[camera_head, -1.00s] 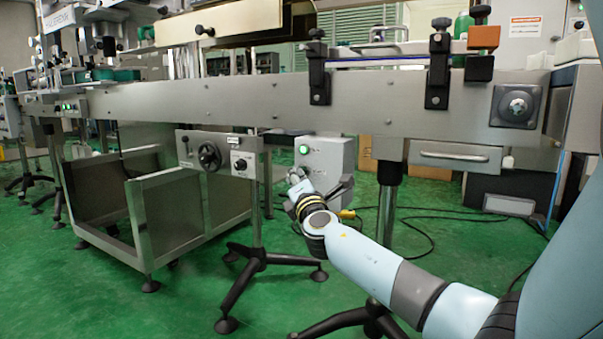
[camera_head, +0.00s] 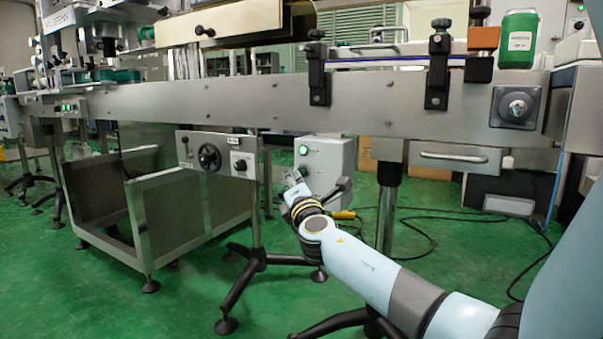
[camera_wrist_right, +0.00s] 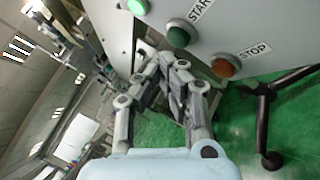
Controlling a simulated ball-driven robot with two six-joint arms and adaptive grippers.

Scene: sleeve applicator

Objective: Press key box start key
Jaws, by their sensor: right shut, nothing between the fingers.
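The key box (camera_head: 328,162) is a light grey box below the conveyor in the head view, with a lit green lamp (camera_head: 304,150). In the right wrist view, its panel (camera_wrist_right: 245,28) shows a dark green START key (camera_wrist_right: 178,35), a red STOP key (camera_wrist_right: 225,67) and the bright green lamp (camera_wrist_right: 138,6). My right gripper (camera_head: 291,177) is beside the lower left of the box. In the right wrist view, the right gripper (camera_wrist_right: 166,60) is shut and empty, with its fingertips close to the START key; contact cannot be told. My left gripper is out of view.
The long steel conveyor (camera_head: 250,103) runs above the box. A green can (camera_head: 517,40) stands at its right end. A stand with a handwheel (camera_head: 209,157) is left of the box. A conveyor leg (camera_head: 388,205) and floor cables (camera_head: 425,222) are to the right.

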